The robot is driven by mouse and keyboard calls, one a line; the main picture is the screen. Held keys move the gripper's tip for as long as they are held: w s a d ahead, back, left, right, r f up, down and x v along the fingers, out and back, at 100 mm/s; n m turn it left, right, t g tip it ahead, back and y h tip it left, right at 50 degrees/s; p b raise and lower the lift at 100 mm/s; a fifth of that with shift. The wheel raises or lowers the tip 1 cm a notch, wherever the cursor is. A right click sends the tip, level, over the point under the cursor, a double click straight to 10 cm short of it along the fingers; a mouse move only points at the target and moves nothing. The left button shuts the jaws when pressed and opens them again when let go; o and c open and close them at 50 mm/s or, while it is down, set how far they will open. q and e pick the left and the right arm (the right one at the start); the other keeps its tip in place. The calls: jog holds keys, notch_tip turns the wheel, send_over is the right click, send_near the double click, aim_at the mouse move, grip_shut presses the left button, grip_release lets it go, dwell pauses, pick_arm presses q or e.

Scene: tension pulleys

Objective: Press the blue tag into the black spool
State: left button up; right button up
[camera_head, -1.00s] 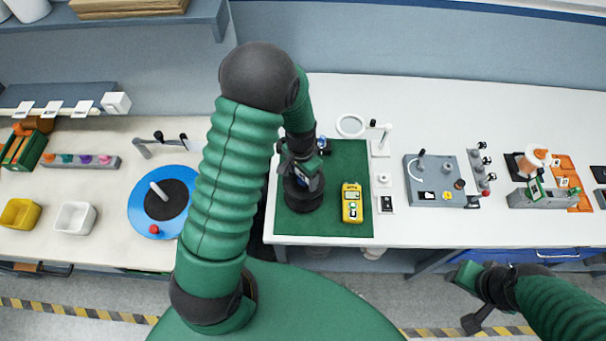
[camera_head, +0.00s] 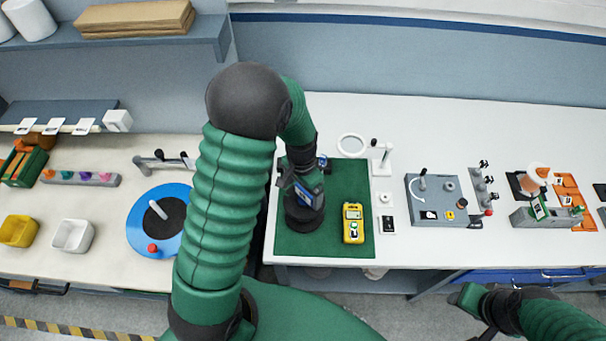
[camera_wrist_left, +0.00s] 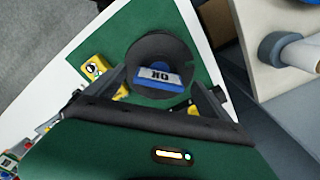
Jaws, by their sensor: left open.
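The black spool (camera_head: 303,216) stands on the green mat, below my left gripper (camera_head: 302,188). In the left wrist view the round black spool (camera_wrist_left: 138,52) is seen from above. The blue tag (camera_wrist_left: 160,77), with white lettered label, lies across the spool's face between my open left fingers (camera_wrist_left: 160,92). I cannot tell how deep it sits. In the head view the tag (camera_head: 307,194) shows tilted at the gripper, over the spool's top. My right gripper (camera_head: 468,298) is at the bottom right, off the table; its jaw state is unclear.
A yellow meter (camera_head: 353,224) lies right of the spool on the green mat (camera_head: 340,180). A ring stand (camera_head: 381,160) and a grey control box (camera_head: 436,200) stand farther right. A blue turntable (camera_head: 140,238) and yellow bin (camera_head: 18,231) are on the left bench.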

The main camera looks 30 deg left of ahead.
pick_arm(q)
notch_tip(320, 180, up, 14)
jog(key=b, duration=0.2)
jog(key=shift+s+f, duration=0.2)
jog(key=s+d+f+n+t+b, duration=0.1)
jog(key=s+d+f+b, duration=0.3)
jog(key=f, duration=0.4)
jog(key=s+d+f+n+t+b, duration=0.1)
jog(key=s+d+f+b, duration=0.3)
jog(key=f, duration=0.4)
jog(key=shift+s+n+b, duration=0.25)
jog(key=shift+n+b, duration=0.15)
jog(key=shift+b, duration=0.4)
jog(key=shift+a, duration=0.2)
jog(key=shift+d, duration=0.1)
